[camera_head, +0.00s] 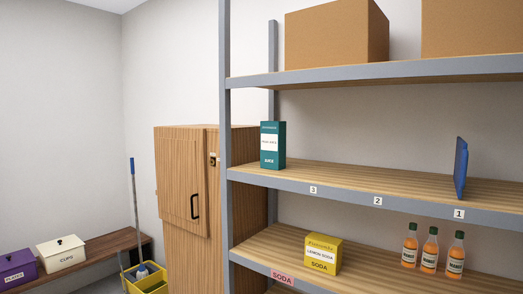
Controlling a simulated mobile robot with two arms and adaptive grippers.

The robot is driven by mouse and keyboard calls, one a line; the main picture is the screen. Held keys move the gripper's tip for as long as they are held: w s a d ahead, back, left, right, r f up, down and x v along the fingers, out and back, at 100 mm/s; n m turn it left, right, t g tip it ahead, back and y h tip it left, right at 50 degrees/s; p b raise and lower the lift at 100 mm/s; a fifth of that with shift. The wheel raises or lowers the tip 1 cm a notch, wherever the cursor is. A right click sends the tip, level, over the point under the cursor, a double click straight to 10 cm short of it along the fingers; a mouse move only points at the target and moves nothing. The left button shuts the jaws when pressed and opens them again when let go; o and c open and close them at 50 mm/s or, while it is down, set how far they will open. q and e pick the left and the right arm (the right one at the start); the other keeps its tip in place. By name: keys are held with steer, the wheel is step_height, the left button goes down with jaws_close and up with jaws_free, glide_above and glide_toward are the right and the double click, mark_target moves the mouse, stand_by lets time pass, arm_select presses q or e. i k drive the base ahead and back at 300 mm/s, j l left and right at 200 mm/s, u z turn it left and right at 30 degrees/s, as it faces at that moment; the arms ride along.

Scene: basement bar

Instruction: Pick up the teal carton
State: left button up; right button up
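The teal carton (272,145) stands upright on the middle shelf (330,168), near its left end and just behind the front edge. It has a white label on its front. A tag reading 3 is on the shelf edge a little to its right. Neither of my grippers shows in the head view.
A grey shelf post (225,150) rises just left of the carton. A thin blue upright item (461,168) stands farther right on the same shelf. Below are a yellow soda box (322,254) and bottles (430,250). A wooden cabinet (182,200) stands left. The shelf between carton and blue item is clear.

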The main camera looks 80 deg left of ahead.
mark_target(273, 134)
steer(key=u, duration=2.55)
